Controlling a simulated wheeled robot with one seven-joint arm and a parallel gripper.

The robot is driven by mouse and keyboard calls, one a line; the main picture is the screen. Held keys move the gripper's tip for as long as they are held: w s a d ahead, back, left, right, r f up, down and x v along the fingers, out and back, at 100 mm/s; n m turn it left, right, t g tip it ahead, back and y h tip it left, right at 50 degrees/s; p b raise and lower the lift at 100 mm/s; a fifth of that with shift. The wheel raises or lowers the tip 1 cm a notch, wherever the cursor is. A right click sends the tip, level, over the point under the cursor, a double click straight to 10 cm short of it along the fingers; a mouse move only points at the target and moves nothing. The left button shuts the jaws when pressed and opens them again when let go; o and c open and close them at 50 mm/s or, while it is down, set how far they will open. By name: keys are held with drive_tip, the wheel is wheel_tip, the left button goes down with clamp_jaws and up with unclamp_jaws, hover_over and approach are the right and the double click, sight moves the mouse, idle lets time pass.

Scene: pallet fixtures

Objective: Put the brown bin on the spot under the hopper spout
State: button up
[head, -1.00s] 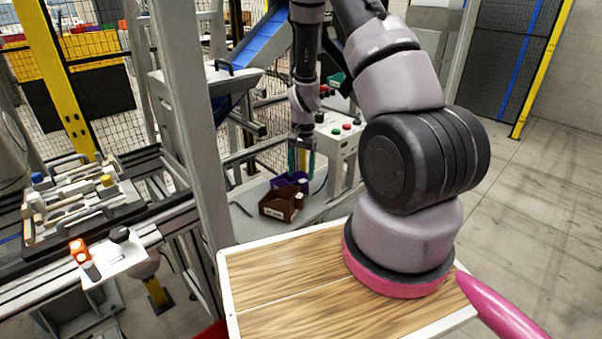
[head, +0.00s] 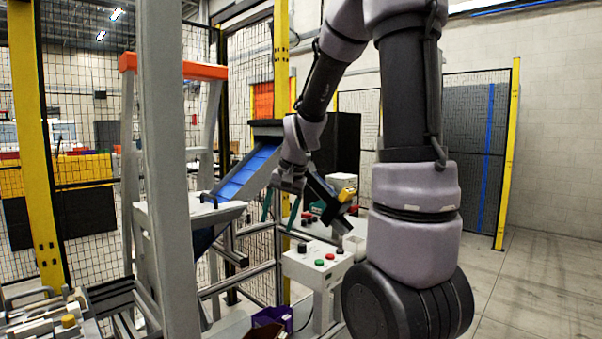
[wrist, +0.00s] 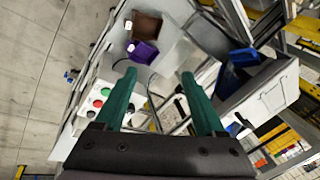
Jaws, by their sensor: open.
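The brown bin (wrist: 148,27) stands on the grey bench in the wrist view, with a small white label. In the head view only a sliver of the brown bin (head: 264,332) shows at the bottom edge. A purple bin (wrist: 144,53) sits right beside it. My gripper (wrist: 158,76) is open and empty, its teal fingers spread; in the head view my gripper (head: 280,208) hangs well above the bins. The grey hopper (head: 170,212) is to its left, with a dark blue spout (head: 204,240) below. The spot under the spout cannot be made out.
A white control box (head: 318,264) with coloured buttons stands right of the bins. A blue chute (head: 246,174) slopes down to the hopper. A thick grey post (head: 168,150) and fixture frames stand at the left.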

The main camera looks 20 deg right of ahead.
drive_tip(key=s+r+n+t, duration=0.1)
drive_tip(key=s+r+t, duration=0.1)
drive_tip(key=s+r, duration=0.6)
drive_tip(key=shift+a+r, duration=0.3)
drive_tip(key=shift+r, duration=0.6)
drive_tip(key=shift+o, duration=0.4)
drive_tip(key=s+r+n+t, duration=0.1)
drive_tip(key=s+r, duration=0.3)
drive_tip(key=s, duration=0.4)
drive_tip(key=shift+t, duration=0.5)
